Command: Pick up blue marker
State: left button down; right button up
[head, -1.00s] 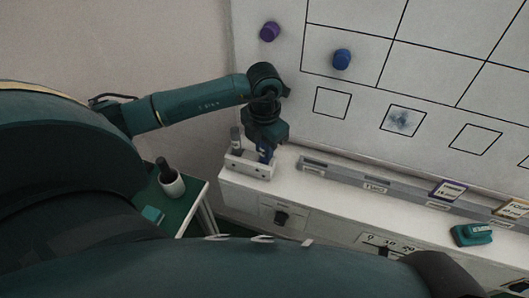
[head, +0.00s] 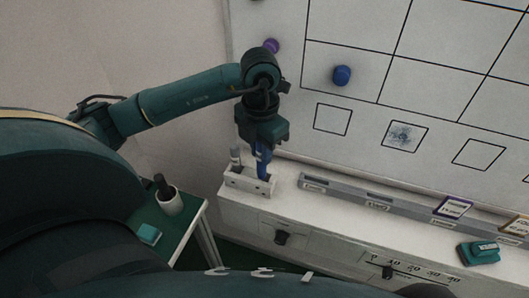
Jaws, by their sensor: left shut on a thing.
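The blue marker (head: 262,168) stands upright at the right end of a small white holder (head: 246,186) on the ledge. My left gripper (head: 263,150) is above the holder, pointing down, and is shut on the upper part of the blue marker. The marker's lower end is at the holder; I cannot tell whether it is still inside its slot. A grey marker (head: 235,158) stands at the left end of the same holder. My right gripper is not in view.
A whiteboard (head: 440,90) with purple (head: 271,46) and blue (head: 342,76) magnets rises behind the ledge. A grey tray (head: 345,196) and a teal eraser (head: 479,253) lie to the right. A green side table (head: 185,232) holds a white cup (head: 170,204) and teal block (head: 149,234).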

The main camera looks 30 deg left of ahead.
pick_arm(q)
jog(key=s+d+p, duration=0.3)
jog(key=s+p, duration=0.2)
jog(key=s, duration=1)
jog(key=shift+s+d, duration=0.2)
jog(key=shift+d, duration=0.15)
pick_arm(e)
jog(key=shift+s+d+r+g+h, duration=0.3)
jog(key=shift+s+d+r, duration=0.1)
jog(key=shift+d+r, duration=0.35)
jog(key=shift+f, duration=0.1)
pick_arm(q)
jog(key=shift+w, duration=0.1)
